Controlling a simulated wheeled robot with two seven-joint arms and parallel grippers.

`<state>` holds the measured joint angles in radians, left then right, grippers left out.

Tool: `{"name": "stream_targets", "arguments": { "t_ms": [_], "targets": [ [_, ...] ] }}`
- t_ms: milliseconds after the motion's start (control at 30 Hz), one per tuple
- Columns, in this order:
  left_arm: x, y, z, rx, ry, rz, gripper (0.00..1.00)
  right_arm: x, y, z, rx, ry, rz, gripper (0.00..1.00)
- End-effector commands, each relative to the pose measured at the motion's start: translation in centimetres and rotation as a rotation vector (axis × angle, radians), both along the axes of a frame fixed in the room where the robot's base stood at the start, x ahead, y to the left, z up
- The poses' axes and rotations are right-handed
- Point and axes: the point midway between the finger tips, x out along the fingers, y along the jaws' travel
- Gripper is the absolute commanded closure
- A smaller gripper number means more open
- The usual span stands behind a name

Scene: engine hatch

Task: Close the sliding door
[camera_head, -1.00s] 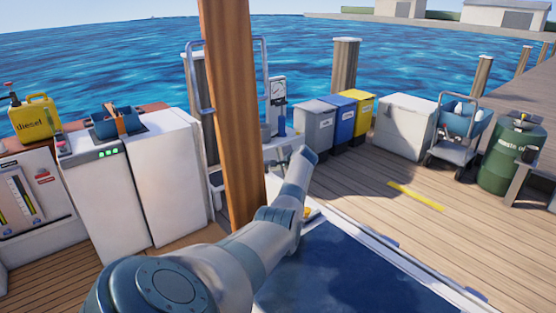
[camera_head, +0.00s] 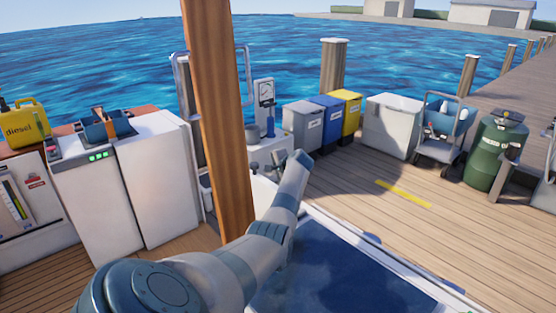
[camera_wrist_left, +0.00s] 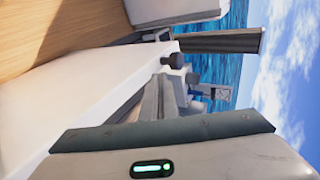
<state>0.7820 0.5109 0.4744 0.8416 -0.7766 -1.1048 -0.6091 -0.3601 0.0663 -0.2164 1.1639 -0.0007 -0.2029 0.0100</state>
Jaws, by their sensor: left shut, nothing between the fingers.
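I cannot tell for certain which surface is the sliding door. A dark blue glossy panel (camera_head: 340,275) in a pale frame lies low in front of me in the head view. My left arm reaches over its left edge, and its gripper is hidden behind the wrist there. In the left wrist view my left gripper (camera_wrist_left: 165,90) shows as grey fingers shut with nothing between them. A white slab (camera_wrist_left: 60,110) with a straight edge lies beside the fingers. Dark round knobs (camera_wrist_left: 177,61) show just beyond them; I cannot tell whether the fingers touch anything. My right gripper is out of view.
A wooden post (camera_head: 217,110) stands upright close behind my left arm. White cabinets (camera_head: 160,180) are at the left. Grey, blue and yellow bins (camera_head: 303,127), a white box (camera_head: 392,127), a cart (camera_head: 443,135) and a green drum (camera_head: 497,155) stand behind. Planked deck at right is mostly free.

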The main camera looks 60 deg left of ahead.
Motion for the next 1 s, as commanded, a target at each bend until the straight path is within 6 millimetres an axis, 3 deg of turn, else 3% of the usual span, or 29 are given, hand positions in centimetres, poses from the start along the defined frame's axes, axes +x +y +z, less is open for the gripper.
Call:
{"name": "stream_targets", "arguments": {
  "t_ms": [533,1000],
  "targets": [
    [-0.2,-5.6,3.7,0.001,-0.001,-0.002,1.0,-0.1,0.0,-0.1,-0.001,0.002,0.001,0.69],
    [-0.3,-6.3,4.3,-0.001,-0.001,-0.001,1.0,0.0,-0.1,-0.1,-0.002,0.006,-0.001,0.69]
  ]
}}
